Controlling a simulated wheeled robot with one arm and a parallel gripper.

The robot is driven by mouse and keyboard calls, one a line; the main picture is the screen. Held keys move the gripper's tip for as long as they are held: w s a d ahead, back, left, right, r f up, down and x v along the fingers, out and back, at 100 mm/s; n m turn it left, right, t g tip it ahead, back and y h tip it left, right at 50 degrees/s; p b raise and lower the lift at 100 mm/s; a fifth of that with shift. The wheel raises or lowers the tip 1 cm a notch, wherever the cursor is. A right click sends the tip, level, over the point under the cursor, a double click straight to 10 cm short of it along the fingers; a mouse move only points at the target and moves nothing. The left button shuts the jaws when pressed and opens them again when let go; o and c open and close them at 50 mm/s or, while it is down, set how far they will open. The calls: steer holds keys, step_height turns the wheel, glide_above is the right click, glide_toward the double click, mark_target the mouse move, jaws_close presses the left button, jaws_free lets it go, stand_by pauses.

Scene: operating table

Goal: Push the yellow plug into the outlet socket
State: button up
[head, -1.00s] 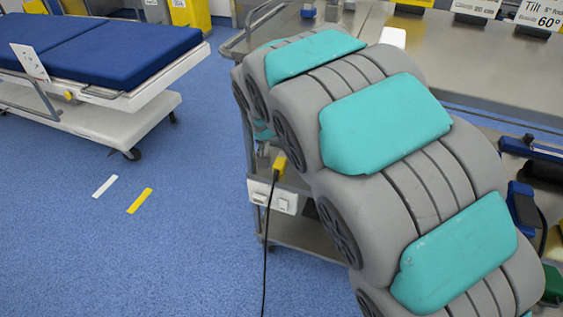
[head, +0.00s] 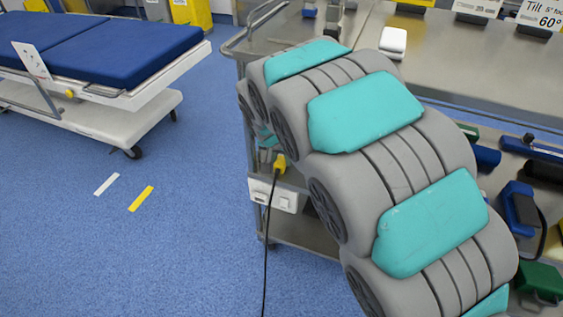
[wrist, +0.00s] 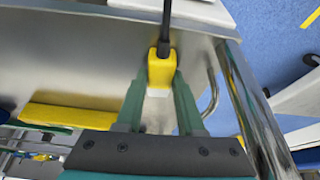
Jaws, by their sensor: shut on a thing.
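The yellow plug (head: 280,164) with its black cord is at the side of the metal cart, just above the white outlet socket box (head: 285,202). The cord hangs down past the front of the box. In the wrist view the plug (wrist: 161,68) sits between the green fingertips of my gripper (wrist: 160,77), which is shut on it. A pale piece shows below the plug between the fingers. A white box edge behind the cord (wrist: 185,8) looks like the outlet box; its openings cannot be made out. My arm hides most of the gripper in the head view.
The metal cart (head: 300,232) has a steel rail (head: 262,22) at its left corner. A blue-padded bed (head: 110,50) stands at left. Blue and green items lie along the right.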

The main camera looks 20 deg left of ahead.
mark_target(281, 160)
jaws_close()
steer(key=shift+r, duration=0.1)
steer(key=shift+r+b, duration=0.3)
steer(key=shift+r, duration=1.4)
steer(key=s+d+b, duration=0.1)
steer(key=s+d, duration=0.3)
steer(key=s, duration=0.3)
steer(key=s+d+r, duration=0.1)
steer(key=s+d, duration=0.2)
steer(key=s, duration=0.4)
steer(key=shift+d+r+b, duration=0.25)
steer(key=shift+d+b, duration=0.1)
